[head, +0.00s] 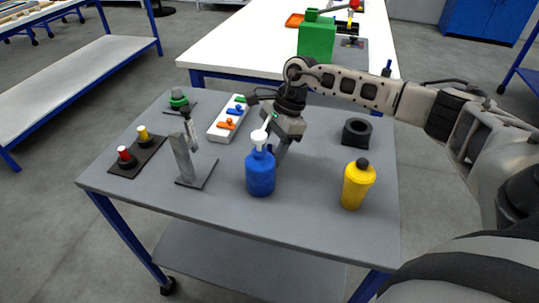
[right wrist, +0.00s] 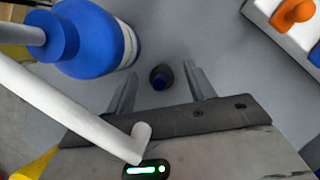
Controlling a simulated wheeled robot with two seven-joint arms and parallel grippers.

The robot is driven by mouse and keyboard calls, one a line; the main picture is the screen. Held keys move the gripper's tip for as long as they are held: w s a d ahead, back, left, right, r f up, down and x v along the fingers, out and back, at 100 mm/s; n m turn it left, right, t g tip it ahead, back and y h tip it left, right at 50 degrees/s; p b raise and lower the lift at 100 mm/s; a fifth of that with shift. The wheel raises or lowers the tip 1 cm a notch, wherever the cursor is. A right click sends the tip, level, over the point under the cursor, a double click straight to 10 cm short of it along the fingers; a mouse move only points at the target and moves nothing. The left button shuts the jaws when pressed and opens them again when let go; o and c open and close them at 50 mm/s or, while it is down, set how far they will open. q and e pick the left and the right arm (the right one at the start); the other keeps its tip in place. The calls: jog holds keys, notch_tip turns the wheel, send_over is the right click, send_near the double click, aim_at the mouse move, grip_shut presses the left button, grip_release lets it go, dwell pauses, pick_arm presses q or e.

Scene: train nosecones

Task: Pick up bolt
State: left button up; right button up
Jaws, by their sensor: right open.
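A small dark round piece with a blue centre, seemingly the bolt (right wrist: 161,77), shows on the grey table in the right wrist view. It lies between the two fingers in the picture, with free space on both sides. I cannot make it out in the head view, where the blue bottle and my gripper cover that area. My right gripper (head: 281,150) points down at the table behind the blue bottle. Its fingers (right wrist: 160,88) are open and hold nothing. My left gripper is not in view.
A blue bottle (head: 260,175) with a white spout stands close to my right gripper. A white tray (head: 219,130) with coloured pieces lies behind it.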

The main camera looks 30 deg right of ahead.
jog(key=shift+a+f, duration=0.1)
jog(key=shift+f, duration=0.2)
jog(key=c, duration=1.1)
jog(key=shift+c, duration=0.2)
